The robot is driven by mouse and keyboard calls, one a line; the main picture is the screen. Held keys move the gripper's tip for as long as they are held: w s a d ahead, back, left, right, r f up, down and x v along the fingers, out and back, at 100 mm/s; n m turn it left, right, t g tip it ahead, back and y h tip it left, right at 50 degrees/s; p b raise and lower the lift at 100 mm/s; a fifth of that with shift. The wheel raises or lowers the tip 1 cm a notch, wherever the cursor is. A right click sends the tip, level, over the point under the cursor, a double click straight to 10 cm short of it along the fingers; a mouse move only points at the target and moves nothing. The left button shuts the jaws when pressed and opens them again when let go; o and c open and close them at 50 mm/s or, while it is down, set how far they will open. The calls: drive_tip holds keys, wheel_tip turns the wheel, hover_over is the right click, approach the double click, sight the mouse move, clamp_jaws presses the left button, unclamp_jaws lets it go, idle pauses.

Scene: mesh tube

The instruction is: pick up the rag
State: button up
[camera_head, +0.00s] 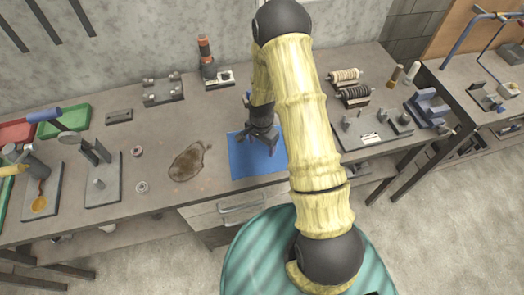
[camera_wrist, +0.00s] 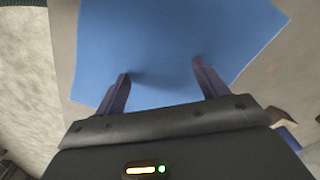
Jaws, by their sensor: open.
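The rag looks to be the flat blue square (camera_head: 245,160) lying on the workbench near its front edge, left of my arm in the head view. It fills much of the upper wrist view (camera_wrist: 180,40). My gripper (camera_head: 262,147) is over the blue rag, pointing down. In the wrist view, the two fingers of my gripper (camera_wrist: 160,72) are spread apart with only blue cloth showing between and beyond them. Whether the fingertips touch the cloth is hard to tell. My arm hides the right part of the rag in the head view.
Several metal fixtures stand farther left, and a bottle (camera_head: 207,58) stands behind. Spools (camera_head: 355,95) and a grey fixture plate (camera_head: 375,130) are to the right. A drawer (camera_head: 240,208) is below.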

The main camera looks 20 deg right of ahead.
drive_tip(key=shift+c, duration=0.2)
drive_tip(key=shift+s+f, duration=0.1)
clamp_jaws()
wheel_tip(320, 180, up, 12)
drive_tip(key=p, duration=0.8)
idle(0.3)
wheel_tip(320, 180, up, 9)
drive_tip(key=p, duration=0.6)
